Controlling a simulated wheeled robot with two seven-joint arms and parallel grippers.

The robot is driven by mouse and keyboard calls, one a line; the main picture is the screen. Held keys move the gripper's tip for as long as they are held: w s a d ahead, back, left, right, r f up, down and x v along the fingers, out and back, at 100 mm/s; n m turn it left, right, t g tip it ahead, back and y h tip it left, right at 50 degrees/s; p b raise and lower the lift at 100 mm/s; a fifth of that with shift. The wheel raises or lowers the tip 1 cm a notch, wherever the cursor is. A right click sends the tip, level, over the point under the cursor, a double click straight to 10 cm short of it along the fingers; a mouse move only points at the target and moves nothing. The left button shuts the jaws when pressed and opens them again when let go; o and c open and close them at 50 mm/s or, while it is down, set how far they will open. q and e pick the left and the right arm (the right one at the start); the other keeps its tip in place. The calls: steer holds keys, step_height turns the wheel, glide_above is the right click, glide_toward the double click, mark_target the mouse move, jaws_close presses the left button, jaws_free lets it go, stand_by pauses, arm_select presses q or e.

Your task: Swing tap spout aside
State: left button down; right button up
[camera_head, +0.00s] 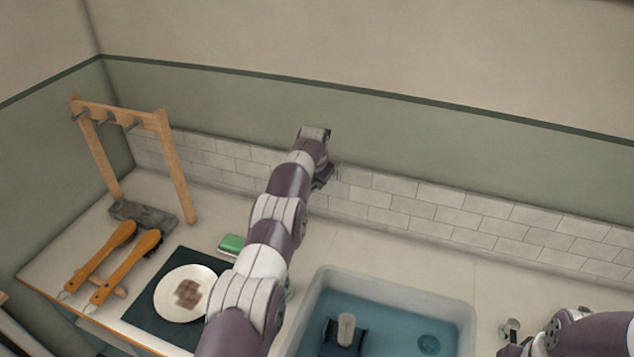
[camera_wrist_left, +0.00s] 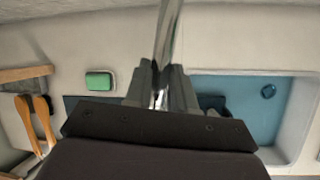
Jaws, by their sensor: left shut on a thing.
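The tap spout (camera_wrist_left: 169,35) is a shiny chrome tube. In the left wrist view it comes down from the top edge to between the fingers of my left gripper (camera_wrist_left: 160,88), which is shut on it. The spout lies just left of the blue basin in that view. In the head view my left gripper (camera_head: 326,176) is near the tiled wall behind the sink (camera_head: 452,296), and the spout is hidden by my arm. My right arm shows at the lower right; its gripper cannot be made out clearly.
A green soap bar (camera_head: 231,243) lies left of my left arm. A plate (camera_head: 170,297) with brown pieces stands on a dark mat (camera_head: 143,313). Two wooden brushes (camera_head: 128,262) and a wooden rack (camera_head: 176,170) are at the left. A dark holder (camera_head: 345,337) sits in the basin.

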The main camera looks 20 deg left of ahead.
arm_select(q)
steer(key=shift+w+r, duration=0.3)
steer(key=shift+r, duration=0.3)
steer(key=c, duration=1.3)
jaws_free()
steer(key=o, duration=0.3)
steer(key=shift+f, duration=0.1)
steer(key=shift+o, duration=0.2)
steer(key=shift+d+f, duration=0.1)
steer(key=shift+f, duration=0.2)
steer(key=shift+s+r+b, duration=0.15)
steer(key=shift+b, duration=0.3)
steer(key=b+v, duration=0.2)
steer(key=v, duration=1)
steer(key=shift+r, duration=0.2)
steer(key=shift+d, duration=0.15)
